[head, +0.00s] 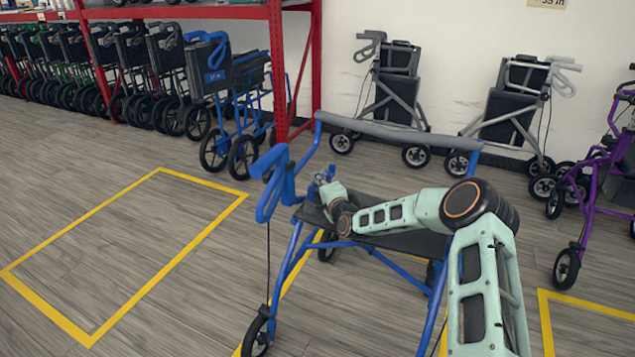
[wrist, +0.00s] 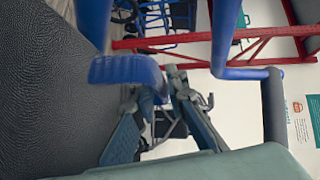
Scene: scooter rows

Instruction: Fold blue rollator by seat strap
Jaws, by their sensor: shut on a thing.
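The blue rollator (head: 297,250) stands unfolded in front of me, with a grey padded backrest bar (head: 395,134) and a blue handle (head: 275,185). Its black seat (head: 405,242) lies flat between the side frames, partly behind my arm. My gripper (head: 325,178) is at the left part of the seat, near the left side frame. In the wrist view my gripper (wrist: 165,95) is shut on a blue seat strap (wrist: 125,70), beside the textured black seat (wrist: 45,95). The strap is too small to make out clearly in the head view.
Another blue rollator (head: 215,78) stands by the red rack (head: 277,70), with a row of dark ones behind. Grey rollators (head: 397,90) stand along the wall, and a purple one (head: 598,165) at right. A yellow-outlined floor bay (head: 203,237) at left is empty.

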